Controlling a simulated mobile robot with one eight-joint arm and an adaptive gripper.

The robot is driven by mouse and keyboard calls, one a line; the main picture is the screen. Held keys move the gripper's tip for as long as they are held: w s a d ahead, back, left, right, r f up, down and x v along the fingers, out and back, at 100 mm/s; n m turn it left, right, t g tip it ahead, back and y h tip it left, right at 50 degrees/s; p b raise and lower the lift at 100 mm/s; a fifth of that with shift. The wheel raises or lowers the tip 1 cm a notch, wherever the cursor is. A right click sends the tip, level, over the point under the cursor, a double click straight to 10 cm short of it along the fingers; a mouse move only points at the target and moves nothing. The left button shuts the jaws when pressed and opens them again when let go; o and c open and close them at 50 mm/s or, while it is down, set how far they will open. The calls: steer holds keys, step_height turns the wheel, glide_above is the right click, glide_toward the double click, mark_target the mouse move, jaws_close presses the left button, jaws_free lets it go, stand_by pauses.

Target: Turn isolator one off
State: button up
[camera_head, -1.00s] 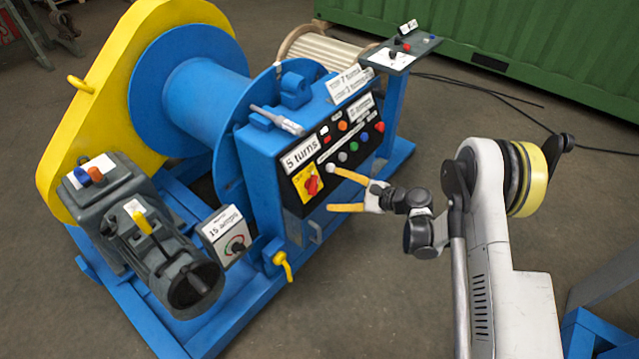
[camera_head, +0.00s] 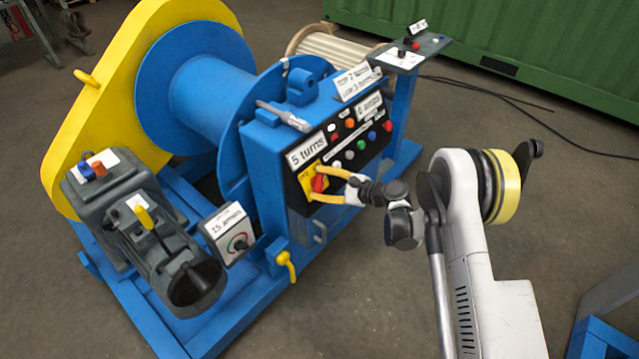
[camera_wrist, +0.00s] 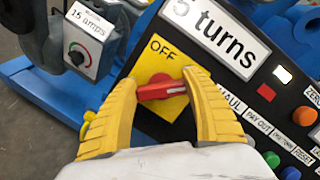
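The isolator is a red rotary handle (camera_wrist: 162,91) on a yellow plate (camera_wrist: 166,58) marked OFF, on the black panel face below the "5 turns" label. In the wrist view the handle lies nearly level across the plate, slightly tilted. My gripper (camera_wrist: 165,95) has its two yellow fingers spread either side of the handle, with the handle's ends close to the inner finger faces. I cannot tell whether they touch it. In the head view the red handle (camera_head: 319,183) shows between the fingertips of my gripper (camera_head: 314,182).
Coloured buttons (camera_head: 361,144) sit on the panel just right of the isolator. A "15 amps" dial box (camera_head: 229,234) and a yellow lever (camera_head: 286,264) stand lower left. The blue drum (camera_head: 205,95) is behind. Open floor (camera_head: 370,300) lies in front of the panel.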

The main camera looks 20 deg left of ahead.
steer(key=shift+n, duration=0.5)
steer(key=n, duration=0.4)
steer(key=shift+s+f+g+h, duration=0.1)
steer(key=shift+g+h, duration=0.2)
steer(key=shift+g, duration=0.1)
steer(key=n+h, duration=0.1)
steer(key=n, duration=0.3)
steer(key=shift+f+n+g, duration=0.1)
steer(key=shift+n+g, duration=0.2)
steer(key=n+h, duration=0.1)
steer(key=n, duration=0.3)
steer(key=shift+d+f, duration=0.1)
steer(key=n, duration=0.4)
steer(key=shift+h, duration=0.4)
steer(key=shift+d+n, duration=0.1)
steer(key=shift+n, duration=0.2)
steer(key=o, duration=1.2)
steer(key=v, duration=1.2)
steer(key=shift+s, duration=0.15)
